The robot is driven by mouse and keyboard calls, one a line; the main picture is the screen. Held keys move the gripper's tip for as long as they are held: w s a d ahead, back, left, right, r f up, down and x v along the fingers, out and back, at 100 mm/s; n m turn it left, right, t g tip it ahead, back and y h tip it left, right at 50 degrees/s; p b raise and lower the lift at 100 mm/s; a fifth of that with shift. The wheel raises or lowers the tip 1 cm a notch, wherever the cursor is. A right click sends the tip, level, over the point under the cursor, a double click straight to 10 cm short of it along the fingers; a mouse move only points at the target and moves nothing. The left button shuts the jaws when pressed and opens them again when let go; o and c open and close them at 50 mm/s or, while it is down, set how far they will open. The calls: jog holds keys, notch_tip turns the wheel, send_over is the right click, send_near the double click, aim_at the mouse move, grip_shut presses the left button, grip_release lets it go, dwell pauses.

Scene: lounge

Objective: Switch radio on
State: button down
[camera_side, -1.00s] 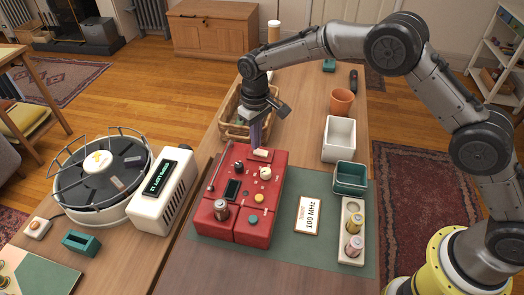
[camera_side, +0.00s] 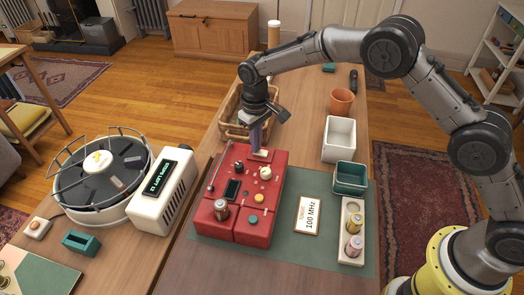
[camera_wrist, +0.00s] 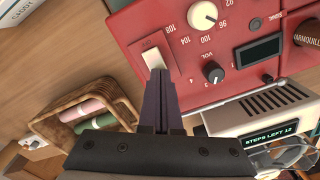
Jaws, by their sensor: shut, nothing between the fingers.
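The red radio (camera_side: 258,196) lies on the green mat, with knobs, a dark display and a metal can-like cylinder (camera_side: 221,210) on it. In the wrist view its top face shows a cream rocker switch (camera_wrist: 155,60), a cream tuning dial (camera_wrist: 203,15), a dark volume knob (camera_wrist: 213,72) and an unlit dark display (camera_wrist: 259,50). My gripper (camera_side: 256,148) is shut and empty, pointing down at the radio's far end. In the wrist view the closed fingertips (camera_wrist: 160,76) are at the near end of the switch; I cannot tell whether they touch it.
A white box with a lit "STEPS LEFT 12" display (camera_side: 165,190) stands left of the radio, beside a round turntable (camera_side: 103,170). A wicker basket (camera_side: 232,131) is behind the gripper.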

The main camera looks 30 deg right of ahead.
jog(key=shift+f, duration=0.15)
jog(key=shift+r, duration=3.55)
